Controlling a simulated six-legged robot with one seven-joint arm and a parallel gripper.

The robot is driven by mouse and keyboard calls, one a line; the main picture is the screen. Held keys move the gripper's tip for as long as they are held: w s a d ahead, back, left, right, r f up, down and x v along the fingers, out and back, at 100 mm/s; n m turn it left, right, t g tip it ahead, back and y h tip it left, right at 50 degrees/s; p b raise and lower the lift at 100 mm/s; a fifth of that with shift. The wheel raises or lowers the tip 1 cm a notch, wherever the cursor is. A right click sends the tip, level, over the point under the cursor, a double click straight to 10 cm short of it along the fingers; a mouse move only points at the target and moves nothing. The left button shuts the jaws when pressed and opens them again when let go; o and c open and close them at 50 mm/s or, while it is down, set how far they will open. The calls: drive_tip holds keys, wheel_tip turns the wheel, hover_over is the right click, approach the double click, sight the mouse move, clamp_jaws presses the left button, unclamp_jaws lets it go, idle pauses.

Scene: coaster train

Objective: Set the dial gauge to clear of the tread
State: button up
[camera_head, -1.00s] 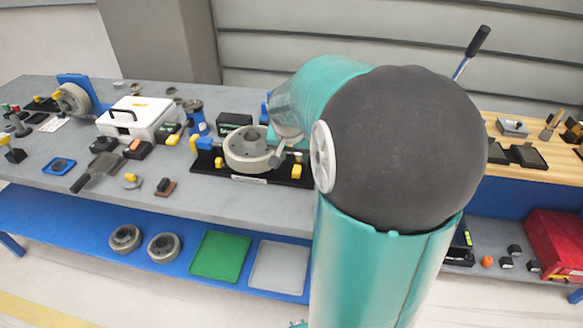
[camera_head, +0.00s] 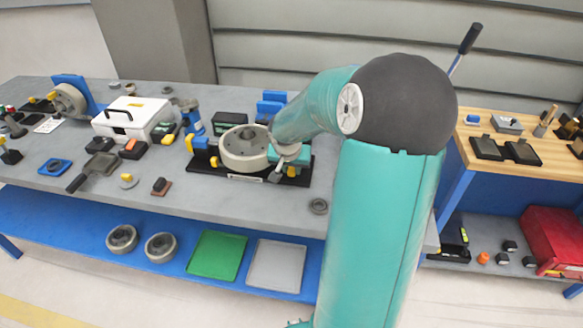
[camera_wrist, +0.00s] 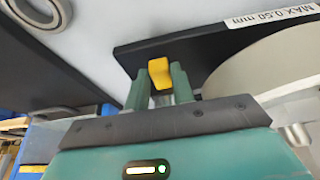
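The wheel fixture has a black base (camera_head: 240,177) and a pale grey wheel (camera_head: 240,158) on it. A blue and yellow part stands at its left end, and a yellow knob (camera_head: 290,171) is near its right end. I cannot make out the dial gauge's face. My gripper (camera_head: 283,163) is low over the fixture's right side, partly hidden by my arm. In the wrist view, my gripper (camera_wrist: 160,82) has its two green fingers on either side of a yellow knob (camera_wrist: 160,72). I cannot tell whether they press on it. The white label (camera_wrist: 270,14) there reads "MAX 0.50 mm".
A loose grey ring (camera_head: 318,206) lies on the bench right of the fixture. A white case (camera_head: 125,118) and small tools stand to the left. Blue blocks (camera_head: 270,103) stand behind the fixture. Grey bench top (camera_head: 225,203) is clear in front.

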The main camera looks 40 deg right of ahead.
clamp_jaws()
drive_tip(key=shift+s+d, duration=1.1)
drive_tip(key=shift+s, duration=0.3)
drive_tip(key=o, duration=0.5)
unclamp_jaws()
drive_tip(key=shift+s, duration=0.1)
drive_tip(key=v, duration=1.3)
drive_tip(key=shift+a+r, duration=0.15)
drive_tip(key=shift+r, duration=0.2)
